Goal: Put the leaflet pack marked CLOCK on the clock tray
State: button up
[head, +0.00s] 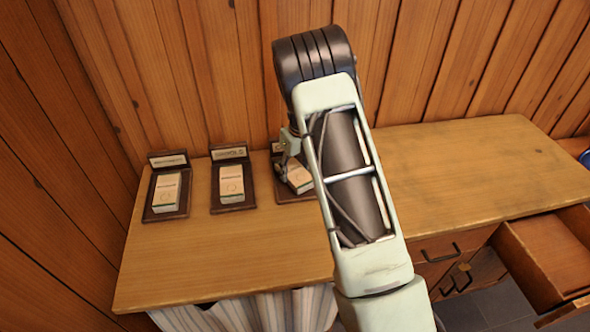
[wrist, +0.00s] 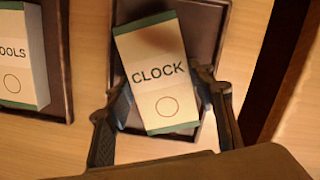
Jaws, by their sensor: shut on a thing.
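The leaflet pack marked CLOCK (wrist: 152,52) is a cream box with dark green edges and a circle on its face. My gripper (wrist: 163,86) is shut on its two sides near the lower end. The pack is over a dark brown tray (wrist: 207,22), turned a little against the tray's edges. I cannot tell whether it touches the tray floor. In the head view the pack (head: 299,178) is at the third tray (head: 290,197) from the left, partly hidden by my arm. The label plate behind that tray is mostly covered.
Two more trays, left (head: 152,213) and middle (head: 216,207), each hold a similar pack. In the wrist view, the neighbouring pack's lettering (wrist: 14,50) ends in OOLS. The wooden worktop (head: 225,260) is clear in front. An open drawer (head: 545,250) is at right.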

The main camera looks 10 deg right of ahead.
aim_at(298, 175)
jog(key=shift+f, duration=0.1)
jog(key=o, duration=0.8)
jog(key=shift+f, duration=0.1)
jog(key=o, duration=0.5)
jog(key=r, duration=0.4)
jog(key=s+r, duration=0.1)
jog(key=r, duration=0.7)
jog(key=shift+s+d+r, duration=0.15)
jog(key=shift+s+d, duration=0.2)
